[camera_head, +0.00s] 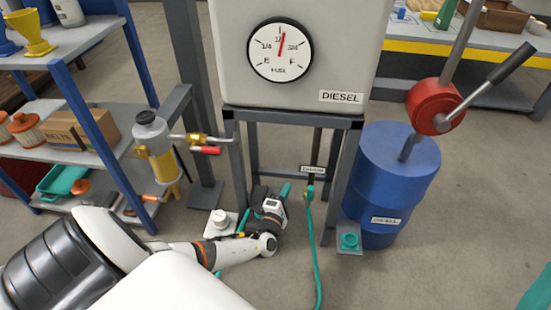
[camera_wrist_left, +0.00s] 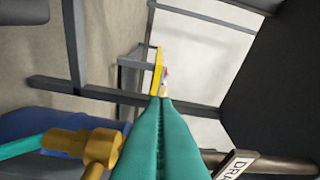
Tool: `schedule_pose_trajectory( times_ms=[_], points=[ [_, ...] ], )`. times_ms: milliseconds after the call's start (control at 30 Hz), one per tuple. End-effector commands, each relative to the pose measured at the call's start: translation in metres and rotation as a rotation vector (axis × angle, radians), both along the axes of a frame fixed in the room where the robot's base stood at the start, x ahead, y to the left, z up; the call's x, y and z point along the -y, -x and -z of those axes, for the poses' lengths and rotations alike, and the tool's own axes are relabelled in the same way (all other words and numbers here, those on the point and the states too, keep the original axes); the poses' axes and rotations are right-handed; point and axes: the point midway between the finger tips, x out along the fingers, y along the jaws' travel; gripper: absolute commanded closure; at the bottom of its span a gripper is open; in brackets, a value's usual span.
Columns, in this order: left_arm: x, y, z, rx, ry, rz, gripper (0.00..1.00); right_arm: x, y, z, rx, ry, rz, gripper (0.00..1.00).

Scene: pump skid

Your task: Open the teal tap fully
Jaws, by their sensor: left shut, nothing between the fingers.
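A brass tap (camera_head: 309,189) with a teal hose (camera_head: 317,250) hangs under the DRAIN label (camera_head: 312,169) below the diesel tank. In the left wrist view a brass fitting (camera_wrist_left: 80,144) with teal hose shows at the lower left, beside my fingers. I cannot make out the tap's lever or its position. My left gripper (camera_head: 285,190) has teal fingers, shut and empty, just left of the tap in the head view. In the wrist view the shut fingers (camera_wrist_left: 166,102) lie between the brass fitting and the DRAIN label (camera_wrist_left: 236,164). Contact is unclear.
Grey tank-stand legs (camera_head: 349,165) stand close around. A blue drum (camera_head: 390,185) with a red pump is at right. A red-handled brass tap (camera_head: 205,150) is at left. Plates with a white knob (camera_head: 220,219) and teal knob (camera_head: 349,241) sit low.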

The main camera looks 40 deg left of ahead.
Motion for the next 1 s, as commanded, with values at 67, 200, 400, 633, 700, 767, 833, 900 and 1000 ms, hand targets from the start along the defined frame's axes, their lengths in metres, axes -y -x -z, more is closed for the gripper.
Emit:
schedule_pose_trajectory(
  times_ms=[67, 200, 400, 633, 700, 767, 833, 900, 1000],
  points=[
    [0.006, 0.011, -0.001, -0.004, 0.003, 0.004, 1.00, -0.002, -0.010, 0.002, -0.076, 0.023, 0.005, 0.32],
    [0.011, 0.027, -0.001, -0.006, 0.004, 0.003, 1.00, -0.004, -0.028, 0.014, -0.211, 0.065, 0.013, 0.32],
    [0.020, 0.056, 0.000, -0.005, 0.002, 0.003, 1.00, -0.006, -0.051, 0.039, -0.428, 0.128, 0.023, 0.32],
    [0.028, 0.082, 0.002, -0.005, 0.003, 0.003, 1.00, -0.006, -0.065, 0.065, -0.616, 0.181, 0.034, 0.32],
    [0.030, 0.087, 0.002, -0.004, 0.002, 0.003, 1.00, -0.006, -0.067, 0.071, -0.649, 0.191, 0.035, 0.32],
    [0.031, 0.090, 0.003, -0.003, 0.003, 0.003, 1.00, -0.005, -0.068, 0.074, -0.669, 0.196, 0.037, 0.32],
    [0.031, 0.092, 0.003, -0.003, 0.003, 0.003, 1.00, -0.005, -0.069, 0.076, -0.681, 0.199, 0.037, 0.32],
    [0.032, 0.092, 0.003, -0.003, 0.003, 0.003, 1.00, -0.005, -0.069, 0.077, -0.688, 0.201, 0.037, 0.32],
    [0.032, 0.092, 0.003, -0.002, 0.003, 0.003, 1.00, -0.005, -0.069, 0.078, -0.688, 0.201, 0.038, 0.32]
  ],
)
